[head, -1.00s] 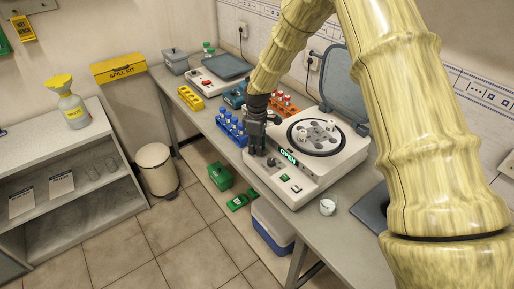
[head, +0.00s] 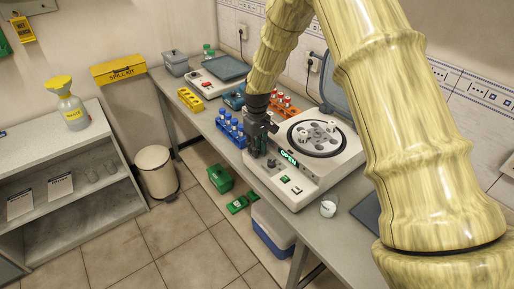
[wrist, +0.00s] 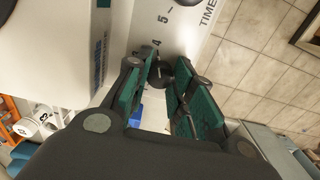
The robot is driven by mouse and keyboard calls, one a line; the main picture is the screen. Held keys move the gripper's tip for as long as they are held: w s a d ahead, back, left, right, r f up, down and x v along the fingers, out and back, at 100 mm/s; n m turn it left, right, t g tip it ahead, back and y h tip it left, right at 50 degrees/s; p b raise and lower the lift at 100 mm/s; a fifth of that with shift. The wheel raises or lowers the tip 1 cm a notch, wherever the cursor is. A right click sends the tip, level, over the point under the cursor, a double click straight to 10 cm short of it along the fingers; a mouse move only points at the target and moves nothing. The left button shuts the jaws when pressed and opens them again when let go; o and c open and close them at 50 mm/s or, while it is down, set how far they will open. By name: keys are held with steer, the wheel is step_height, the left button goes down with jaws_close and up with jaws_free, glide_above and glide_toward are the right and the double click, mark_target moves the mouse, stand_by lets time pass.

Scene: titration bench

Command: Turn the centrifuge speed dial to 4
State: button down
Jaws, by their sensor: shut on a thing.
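The centrifuge (head: 301,178) is a white machine on the bench with its lid up and a rotor (head: 318,137) showing. Its front display reads OPEN (head: 289,158). My gripper (head: 258,154) points down at the left end of the front panel. In the wrist view, my gripper (wrist: 166,82) has its green-padded fingers closed around the small dark speed dial (wrist: 158,69). Printed numbers 4 and 5 show on the panel beside the dial.
A blue tube rack (head: 232,131) stands just left of the centrifuge, and an orange rack (head: 286,109) behind it. A small white beaker (head: 328,206) stands to the right. The raised lid (head: 342,98) is behind the rotor.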

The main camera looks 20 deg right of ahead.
steer(key=shift+w+r, duration=0.15)
steer(key=c, duration=1.2)
jaws_free()
step_height(320, 180, up, 12)
steer(key=shift+f, duration=0.1)
